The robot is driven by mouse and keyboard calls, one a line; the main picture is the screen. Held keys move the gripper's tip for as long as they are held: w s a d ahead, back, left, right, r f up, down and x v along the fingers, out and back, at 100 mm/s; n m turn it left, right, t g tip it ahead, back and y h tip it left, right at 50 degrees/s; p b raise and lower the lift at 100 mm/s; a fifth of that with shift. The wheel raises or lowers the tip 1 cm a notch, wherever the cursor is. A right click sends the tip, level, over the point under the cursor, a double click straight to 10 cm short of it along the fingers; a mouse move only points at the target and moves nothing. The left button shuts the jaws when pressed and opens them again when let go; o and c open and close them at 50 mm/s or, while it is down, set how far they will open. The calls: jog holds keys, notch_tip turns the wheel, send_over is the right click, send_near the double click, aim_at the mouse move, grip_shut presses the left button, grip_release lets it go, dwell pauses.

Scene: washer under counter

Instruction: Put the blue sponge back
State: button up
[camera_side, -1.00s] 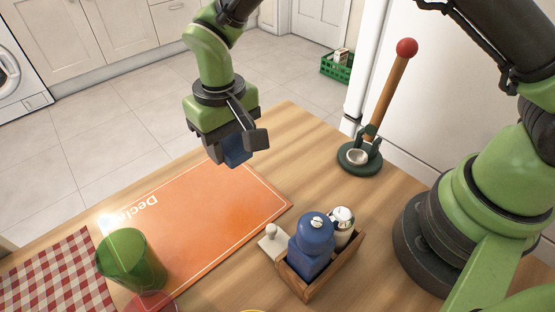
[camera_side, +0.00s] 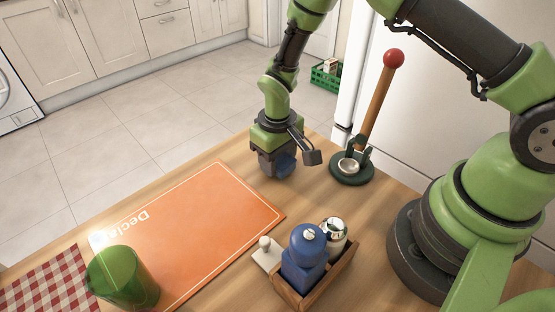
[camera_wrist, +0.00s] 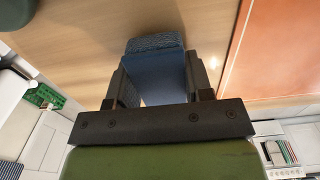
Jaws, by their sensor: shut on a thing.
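The blue sponge (camera_side: 285,165) is between the jaws of my gripper (camera_side: 286,163), which is shut on it. In the wrist view the sponge (camera_wrist: 155,70) shows between the two dark fingers of my gripper (camera_wrist: 158,82), with a darker textured layer along its far side. My gripper is over the wooden table, between the orange mat and the dark green stand. The dark green stand (camera_side: 351,172) has a small metal cup (camera_side: 348,166) and a wooden rod with a red ball on top (camera_side: 393,58). I cannot tell how far the sponge is above the table.
The orange mat (camera_side: 200,230) lies to the left. A green cup (camera_side: 120,278) stands at its near left corner, by a checkered cloth (camera_side: 45,283). A wooden caddy (camera_side: 318,286) with a blue grinder (camera_side: 304,262) and a shiny shaker (camera_side: 334,234) stands in front.

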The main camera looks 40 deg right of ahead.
jog(key=shift+f, duration=0.4)
jog(key=shift+f, duration=0.1)
jog(key=o, duration=1)
jog(key=shift+c, duration=0.2)
jog(key=s+d+r+m+t+y, duration=0.15)
jog(key=s+r, duration=0.25)
jog(key=r, duration=0.9)
jog(key=s+d+r+m+t, duration=0.1)
jog(key=s+r+t, duration=0.15)
jog(key=r, duration=1.15)
jog(key=s+r+m+t, duration=0.1)
jog(key=s+r+t, duration=0.2)
jog(key=s, duration=0.9)
jog(key=shift+d+r, duration=0.15)
jog(key=shift+r, duration=0.45)
